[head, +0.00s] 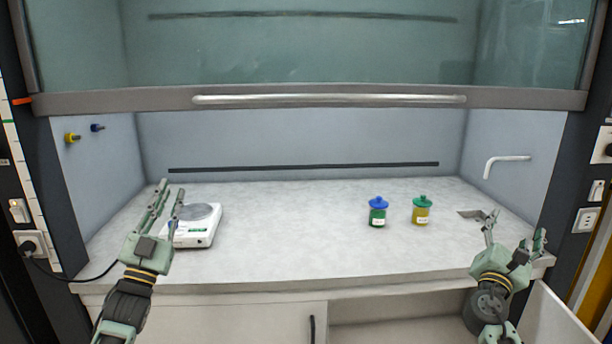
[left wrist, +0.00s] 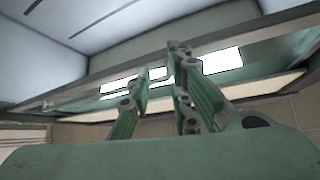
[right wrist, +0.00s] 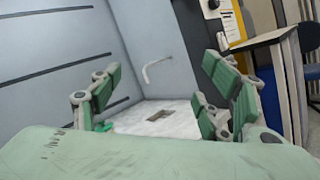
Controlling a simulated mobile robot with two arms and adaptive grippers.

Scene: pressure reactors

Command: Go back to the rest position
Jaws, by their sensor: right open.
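My left gripper (head: 171,188) is raised at the front left of the hood, in front of the white balance. Its fingers stand a little apart with nothing between them, and they also show in the left wrist view (left wrist: 158,62). My right gripper (head: 515,230) is at the front right edge of the worktop. Its fingers are wide apart and empty, as the right wrist view (right wrist: 158,80) also shows.
A white balance (head: 195,238) stands at the left, partly behind my left gripper. A blue-lidded green jar (head: 377,214) and a green-lidded yellow jar (head: 421,213) stand upright right of centre. The worktop (head: 290,240) between balance and jars is clear. The raised sash has a handle bar (head: 330,99).

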